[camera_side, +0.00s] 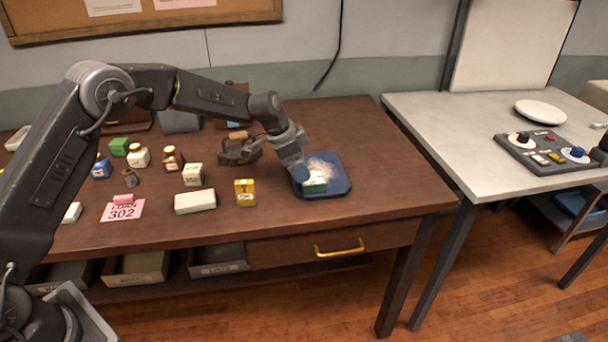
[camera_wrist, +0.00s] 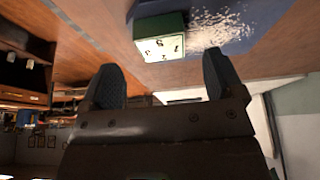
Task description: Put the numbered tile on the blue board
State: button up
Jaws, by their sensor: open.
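The numbered tile (camera_side: 314,186), green with a white face, is at the front left part of the blue board (camera_side: 342,188) and appears to rest on it. The wrist view shows dark marks on the tile's white face (camera_wrist: 160,47), with the blue board (camera_wrist: 262,30) behind it. My gripper (camera_side: 299,176) is over the board's left side, close to the tile. In the wrist view my gripper (camera_wrist: 162,66) is open, its fingers apart and the tile just beyond the tips. The gripper partly hides the board in the side view.
Tabletop right of the board is clear.

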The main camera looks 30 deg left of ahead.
jog(key=v, duration=0.7)
jog(key=s+r+n+t+y, duration=0.1)
jog(key=s+r+n, duration=0.1)
jog(key=s+r, duration=0.65)
jog(key=s+r+n+y, duration=0.1)
jog(key=s+r+n, duration=0.3)
jog(key=s, duration=0.7)
jog(key=s+a+f+n, duration=0.1)
jog(key=s, duration=0.8)
jog(key=s+a+f+n+t+y, duration=0.1)
jog(key=s+n, duration=0.1)
jog(key=s, duration=0.7)
jog(key=shift+f, duration=0.25)
